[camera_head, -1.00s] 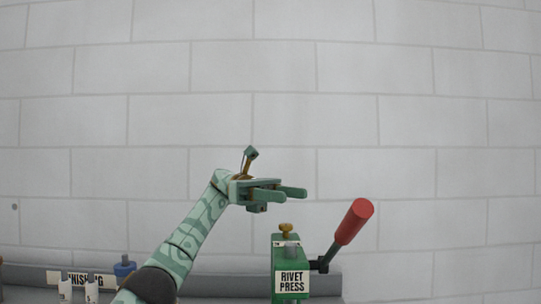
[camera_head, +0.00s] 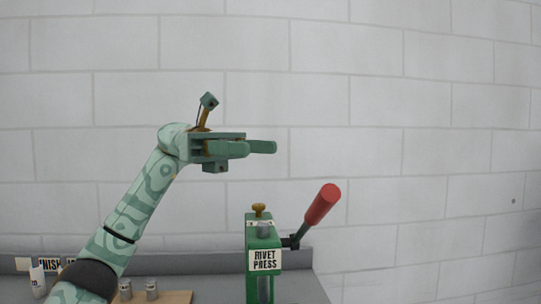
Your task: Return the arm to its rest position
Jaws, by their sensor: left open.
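My left arm comes in from the lower left and reaches up in front of the white wall. My left gripper (camera_head: 262,147) is open and empty, with its fingers pointing right. It is up above the green rivet press (camera_head: 263,261) and apart from it. The press has a brass knob on top and a red-handled lever (camera_head: 322,204) tilted up to the right. My right gripper is not in view.
A grey bench (camera_head: 295,289) runs along the bottom. Small metal cylinders (camera_head: 151,289) stand by a wooden board (camera_head: 178,297) at the lower left, near a white bottle (camera_head: 38,281) and a partly hidden sign (camera_head: 50,265). The wall area right of the lever is clear.

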